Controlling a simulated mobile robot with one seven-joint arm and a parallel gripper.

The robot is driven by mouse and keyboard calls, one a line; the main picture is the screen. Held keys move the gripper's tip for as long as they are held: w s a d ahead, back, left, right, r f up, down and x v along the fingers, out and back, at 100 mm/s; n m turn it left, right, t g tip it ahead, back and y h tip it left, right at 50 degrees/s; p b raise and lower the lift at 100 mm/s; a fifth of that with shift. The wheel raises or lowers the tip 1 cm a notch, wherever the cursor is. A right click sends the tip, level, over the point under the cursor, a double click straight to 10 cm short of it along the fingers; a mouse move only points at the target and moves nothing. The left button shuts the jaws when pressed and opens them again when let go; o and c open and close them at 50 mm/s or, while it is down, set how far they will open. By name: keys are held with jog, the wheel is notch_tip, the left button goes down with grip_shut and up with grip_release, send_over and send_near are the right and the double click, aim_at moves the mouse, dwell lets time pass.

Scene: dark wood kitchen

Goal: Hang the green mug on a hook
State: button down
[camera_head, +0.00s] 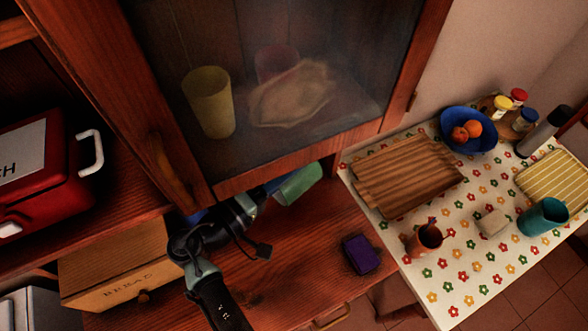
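A light green mug (299,184) is tilted on its side just under the bottom edge of the glass-door cabinet (290,160), above the wooden counter. My gripper (252,201) is close to its left side, partly hidden by the cabinet's lower frame. I cannot see the fingertips clearly, nor whether they are on the mug. The mug's handle and any hook above it are hidden. A blue thing (273,184), perhaps another mug, shows partly behind my gripper.
A purple box (361,254) lies on the counter. A wooden bread box (122,264) and a red bin (45,170) stand left. The flowered table (447,272) at right holds a cutting board (408,175), a blue bowl (468,146), a teal cup (543,217) and an orange-brown cup (424,240).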

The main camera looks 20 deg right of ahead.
jog(key=shift+r, duration=0.1)
dwell(0.3)
jog(key=c, duration=1)
grip_release()
jog(key=shift+a, duration=0.1)
jog(key=shift+b+v, duration=2.5)
jog(key=shift+v, duration=3.9)
jog(key=shift+s, duration=0.15)
